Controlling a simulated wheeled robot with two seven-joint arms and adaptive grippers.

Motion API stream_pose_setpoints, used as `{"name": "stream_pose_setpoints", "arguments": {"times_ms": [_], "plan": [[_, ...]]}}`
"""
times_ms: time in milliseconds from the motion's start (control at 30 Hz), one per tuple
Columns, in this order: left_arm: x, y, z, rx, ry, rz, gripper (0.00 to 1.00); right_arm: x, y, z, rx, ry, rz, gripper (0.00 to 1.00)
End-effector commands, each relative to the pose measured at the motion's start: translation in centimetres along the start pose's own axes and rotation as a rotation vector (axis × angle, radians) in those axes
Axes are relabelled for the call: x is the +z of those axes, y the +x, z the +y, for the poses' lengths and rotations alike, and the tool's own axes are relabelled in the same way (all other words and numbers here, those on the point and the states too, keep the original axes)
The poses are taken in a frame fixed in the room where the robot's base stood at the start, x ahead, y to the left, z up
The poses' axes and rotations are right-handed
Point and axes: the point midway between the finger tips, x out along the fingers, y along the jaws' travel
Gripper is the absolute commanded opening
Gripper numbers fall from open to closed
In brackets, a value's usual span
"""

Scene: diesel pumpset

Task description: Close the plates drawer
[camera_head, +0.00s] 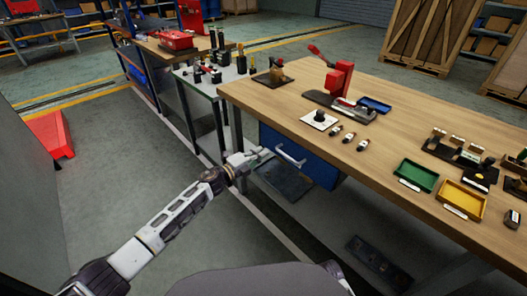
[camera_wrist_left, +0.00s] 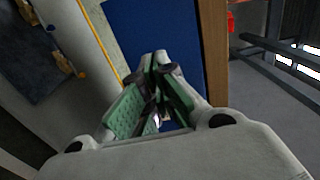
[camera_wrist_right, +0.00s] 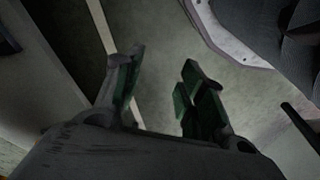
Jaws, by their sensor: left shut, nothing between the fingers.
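The plates drawer (camera_head: 315,168) has a dark blue front with a pale bar handle (camera_head: 291,155), under the near left part of the wooden workbench. It looks flush or nearly so with the bench, but I cannot tell exactly. My left gripper (camera_head: 264,155) is shut and empty, just left of the handle, close to the drawer front. In the left wrist view the closed fingers (camera_wrist_left: 158,80) point at the blue front (camera_wrist_left: 160,35). Whether they touch it is unclear. My right gripper (camera_wrist_right: 160,75) is open and empty above the floor, and is not seen in the head view.
The workbench (camera_head: 390,100) carries a red press (camera_head: 340,80), a green tray (camera_head: 416,175), a yellow tray (camera_head: 460,198) and small parts. A dark flat item (camera_head: 285,180) lies below the drawer. A second bench (camera_head: 215,80) stands behind left.

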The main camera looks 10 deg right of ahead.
Motion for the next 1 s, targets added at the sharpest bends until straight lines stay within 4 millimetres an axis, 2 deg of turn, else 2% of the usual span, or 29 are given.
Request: {"name": "stream_pose_setpoints", "arguments": {"times_ms": [133, 400, 600, 800, 1000], "plan": [[0.1, -1.6, 0.0, 0.002, 0.001, -0.001, 0.00, -0.2, 0.5, 0.2, 0.004, 0.002, 0.008, 0.40], [0.1, -4.6, 0.0, 0.002, 0.001, -0.002, 0.00, 1.1, 2.8, 0.4, 0.007, 0.006, 0.000, 0.40], [0.1, -6.6, 0.0, 0.001, 0.000, -0.001, 0.00, 1.2, 3.9, 0.7, 0.013, 0.007, 0.005, 0.40], [0.1, -7.7, 0.0, 0.001, 0.001, -0.001, 0.00, 0.8, 4.4, 1.1, 0.019, 0.006, 0.017, 0.40], [0.0, -7.8, 0.0, 0.000, 0.001, -0.001, 0.00, 1.0, 4.6, 1.1, 0.020, 0.006, 0.013, 0.40]]}}
